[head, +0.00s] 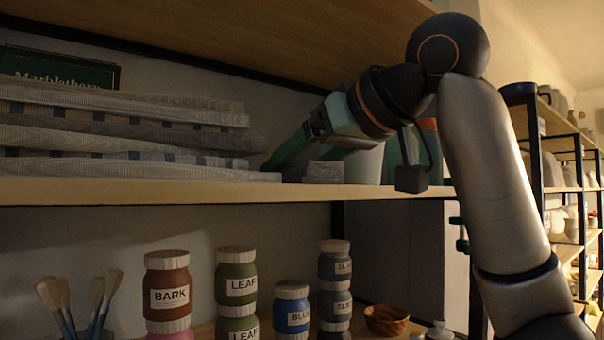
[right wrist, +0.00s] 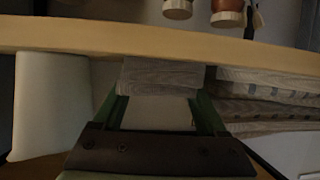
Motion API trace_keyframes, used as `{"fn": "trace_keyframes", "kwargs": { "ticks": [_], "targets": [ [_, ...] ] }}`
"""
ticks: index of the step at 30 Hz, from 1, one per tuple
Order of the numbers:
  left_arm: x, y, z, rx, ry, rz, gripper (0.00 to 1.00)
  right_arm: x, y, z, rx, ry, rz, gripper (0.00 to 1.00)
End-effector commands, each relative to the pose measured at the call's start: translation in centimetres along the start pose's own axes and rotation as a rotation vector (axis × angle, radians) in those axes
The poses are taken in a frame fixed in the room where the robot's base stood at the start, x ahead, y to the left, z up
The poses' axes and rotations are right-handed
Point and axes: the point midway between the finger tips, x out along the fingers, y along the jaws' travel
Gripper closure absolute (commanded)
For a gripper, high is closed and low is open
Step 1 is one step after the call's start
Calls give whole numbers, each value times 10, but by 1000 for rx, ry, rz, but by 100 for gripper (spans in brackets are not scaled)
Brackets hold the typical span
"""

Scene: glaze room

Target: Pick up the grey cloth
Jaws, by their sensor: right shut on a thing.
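A small folded grey cloth (head: 323,172) lies on the middle shelf board (head: 160,191), near its front edge. My right gripper (head: 286,166) reaches in from the right, low over the shelf, and is shut on this cloth. In the right wrist view the grey cloth (right wrist: 160,77) sits between the two green fingers (right wrist: 160,108) of the gripper, and a paler surface shows below it. I cannot tell whether the cloth is clear of the board. My left gripper is not in view.
A stack of grey striped cloths (head: 120,125) lies left of my gripper, close to it. A pale container (right wrist: 52,105) stands on the other side. An upper board (head: 230,35) hangs above. Jars (head: 237,275), brushes (head: 75,300) and a wooden bowl (head: 386,319) stand below.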

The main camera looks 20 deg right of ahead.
Motion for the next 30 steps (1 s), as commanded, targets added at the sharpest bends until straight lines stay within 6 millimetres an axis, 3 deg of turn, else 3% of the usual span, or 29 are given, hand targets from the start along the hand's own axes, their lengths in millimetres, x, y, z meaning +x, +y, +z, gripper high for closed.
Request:
{"fn": "trace_keyframes", "kwargs": {
  "ticks": [1, 7, 20, 30],
  "targets": [
    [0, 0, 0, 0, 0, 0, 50, 0, 0, 0, 0, 1, 0, 57],
    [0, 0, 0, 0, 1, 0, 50, 0, 0, 0, 0, 1, 0, 80],
    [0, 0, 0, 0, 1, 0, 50, -3, 0, -6, 1, 1, 0, 80],
    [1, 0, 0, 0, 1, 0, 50, -21, -1, -49, 1, 2, -1, 80]
  ]
}}
